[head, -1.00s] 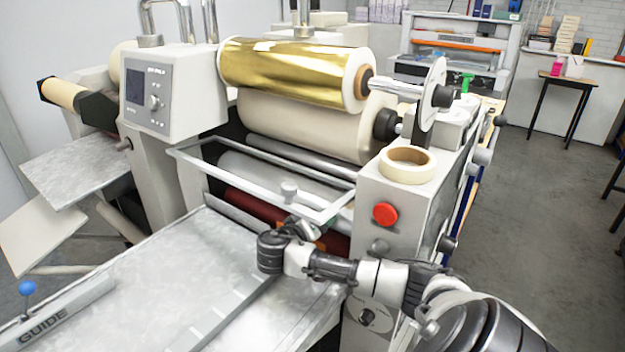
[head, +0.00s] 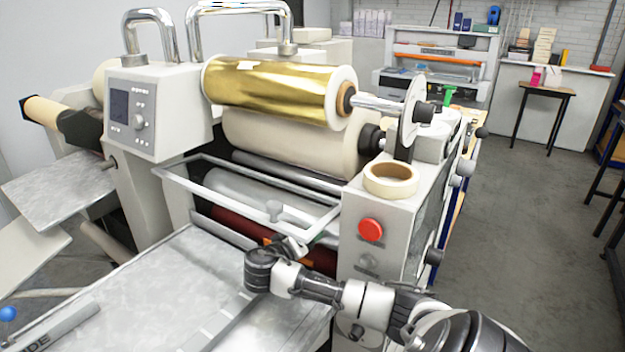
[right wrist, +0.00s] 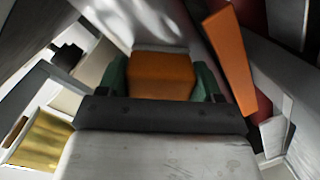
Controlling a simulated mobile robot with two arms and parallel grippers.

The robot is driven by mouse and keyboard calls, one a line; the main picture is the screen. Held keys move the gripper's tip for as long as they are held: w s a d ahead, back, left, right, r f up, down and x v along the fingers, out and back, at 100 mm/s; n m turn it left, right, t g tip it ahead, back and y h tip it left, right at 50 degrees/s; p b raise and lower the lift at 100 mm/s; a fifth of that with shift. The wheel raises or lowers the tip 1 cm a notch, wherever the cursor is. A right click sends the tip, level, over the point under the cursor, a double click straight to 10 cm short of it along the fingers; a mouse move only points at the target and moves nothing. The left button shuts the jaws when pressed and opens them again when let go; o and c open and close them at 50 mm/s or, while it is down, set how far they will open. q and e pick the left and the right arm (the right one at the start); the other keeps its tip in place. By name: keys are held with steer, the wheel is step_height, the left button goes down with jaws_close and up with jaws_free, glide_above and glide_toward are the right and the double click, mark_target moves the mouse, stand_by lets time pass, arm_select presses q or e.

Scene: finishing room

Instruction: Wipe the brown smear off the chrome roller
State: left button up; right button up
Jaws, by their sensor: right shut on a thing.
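The chrome roller (head: 235,188) lies across the machine behind a light frame, above a dark red roller (head: 228,224). In the right wrist view a shiny curved surface (right wrist: 150,20), seemingly the chrome roller, shows beyond the fingers. I cannot make out a brown smear in either view. My right gripper (head: 291,244) is at the front of the rollers, near their right end. In the right wrist view its green fingers are shut on an orange-brown block (right wrist: 162,76). I cannot tell whether the block touches the roller. My left gripper is not in view.
The light frame (head: 215,197) with a knob crosses close to my right gripper. A side housing with a red button (head: 370,230) and a tape ring (head: 390,180) stands to its right. A gold foil roll (head: 270,92) is above. The flat metal bed (head: 170,285) is mostly clear.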

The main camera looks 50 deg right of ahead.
steer(key=shift+w+a+f+b, duration=0.1)
steer(key=shift+w+b, duration=0.55)
steer(key=shift+w, duration=1.35)
steer(key=shift+w+b, duration=0.3)
steer(key=shift+b, duration=0.35)
steer(key=shift+w+a+b, duration=0.1)
steer(key=shift+w+b, duration=0.45)
steer(key=shift+w, duration=0.25)
steer(key=w+b, duration=0.2)
steer(key=w, duration=0.2)
steer(key=shift+w+a+b, duration=0.2)
steer(key=shift+b, duration=0.2)
steer(key=shift+a, duration=0.1)
